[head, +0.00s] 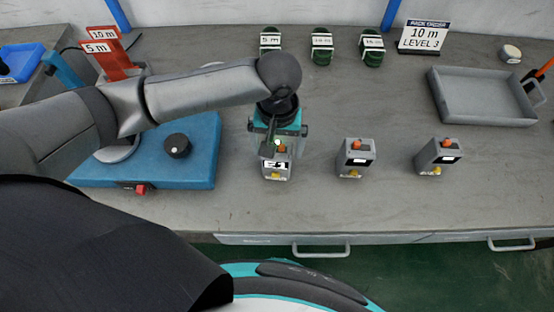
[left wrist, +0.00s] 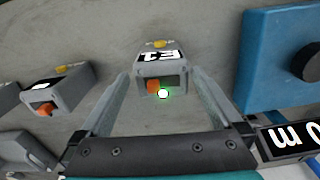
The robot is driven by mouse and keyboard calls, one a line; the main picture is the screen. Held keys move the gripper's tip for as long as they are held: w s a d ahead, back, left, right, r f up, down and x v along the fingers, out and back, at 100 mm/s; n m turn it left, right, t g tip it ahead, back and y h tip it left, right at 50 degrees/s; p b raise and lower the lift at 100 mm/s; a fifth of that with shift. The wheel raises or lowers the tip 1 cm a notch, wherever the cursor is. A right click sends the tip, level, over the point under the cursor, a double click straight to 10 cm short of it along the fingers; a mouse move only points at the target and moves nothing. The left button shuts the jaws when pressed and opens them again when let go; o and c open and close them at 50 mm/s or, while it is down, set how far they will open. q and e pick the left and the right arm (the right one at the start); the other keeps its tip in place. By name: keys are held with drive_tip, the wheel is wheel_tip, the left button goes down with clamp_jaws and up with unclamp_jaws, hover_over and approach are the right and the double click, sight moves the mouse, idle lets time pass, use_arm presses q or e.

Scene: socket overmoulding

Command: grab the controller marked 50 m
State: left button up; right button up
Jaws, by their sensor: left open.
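Three grey controllers with orange and yellow buttons stand in a row on the bench: a left one (head: 277,171), a middle one (head: 355,158) and a right one (head: 438,156). The left one bears a white label that seems to read E1; I cannot make out 50 m on any. My left gripper (head: 278,143) points down over the left controller. In the left wrist view the open fingers (left wrist: 161,80) flank the left controller (left wrist: 161,60), with space on both sides. The middle controller (left wrist: 57,88) lies beside them. My right gripper is out of view.
A blue box with a black knob (head: 200,162) stands left of the controllers. The bench front is clear.

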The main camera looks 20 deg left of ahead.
use_arm(q)
wheel_tip(320, 180, down, 4)
drive_tip(key=shift+a+r+b, duration=0.1)
drive_tip(key=shift+a+b, duration=0.05)
drive_tip(key=shift+b, duration=0.35)
